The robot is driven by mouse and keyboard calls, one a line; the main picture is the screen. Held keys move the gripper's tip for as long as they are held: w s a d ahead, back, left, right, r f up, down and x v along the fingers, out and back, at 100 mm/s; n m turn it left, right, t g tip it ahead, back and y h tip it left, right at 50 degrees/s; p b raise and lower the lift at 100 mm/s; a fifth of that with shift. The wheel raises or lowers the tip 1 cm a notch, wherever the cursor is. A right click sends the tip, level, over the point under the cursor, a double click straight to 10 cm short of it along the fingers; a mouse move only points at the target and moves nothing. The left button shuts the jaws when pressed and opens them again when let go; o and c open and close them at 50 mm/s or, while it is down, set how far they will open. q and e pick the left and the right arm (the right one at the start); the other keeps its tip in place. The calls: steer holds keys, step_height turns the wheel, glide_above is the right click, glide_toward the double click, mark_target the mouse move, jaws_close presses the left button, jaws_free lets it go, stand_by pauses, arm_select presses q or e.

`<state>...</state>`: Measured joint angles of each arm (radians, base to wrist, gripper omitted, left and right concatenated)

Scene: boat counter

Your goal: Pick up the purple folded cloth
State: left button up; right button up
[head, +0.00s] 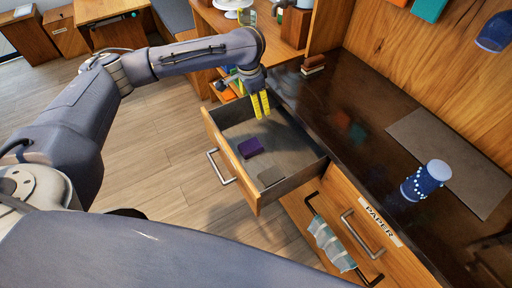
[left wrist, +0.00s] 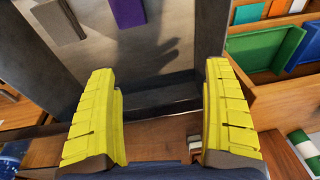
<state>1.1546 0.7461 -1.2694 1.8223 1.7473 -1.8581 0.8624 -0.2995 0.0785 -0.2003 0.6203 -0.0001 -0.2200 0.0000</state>
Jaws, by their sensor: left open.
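The purple folded cloth (head: 251,148) lies flat on the floor of the open drawer (head: 212,128), near its front panel. It also shows at the top of the left wrist view (left wrist: 128,12), partly cut off. My left gripper (head: 260,105) is over the back part of the drawer, with its yellow fingers pointing down. In the left wrist view the yellow fingers (left wrist: 160,110) are spread wide with nothing between them. The gripper is apart from the cloth, which lies farther toward the drawer front. My right gripper is not in view.
A grey-brown folded item (head: 271,176) lies beside the cloth in the drawer; it shows in the left wrist view (left wrist: 59,20). The drawer walls surround both. The dark counter (head: 350,130) holds a blue beaded cylinder (head: 423,181). A striped towel (head: 328,243) hangs below.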

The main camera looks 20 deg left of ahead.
arm_select(q)
steer(key=g, duration=0.2)
glide_above(253, 144)
steer(key=f, duration=0.1)
steer(key=n, duration=0.1)
steer(key=f, duration=1.1)
steer(key=shift+s+d+f, duration=0.1)
steer(key=shift+s, duration=0.1)
steer(key=shift+w+f, duration=0.15)
steer(key=shift+f, duration=3.05)
steer(key=c, duration=1.2)
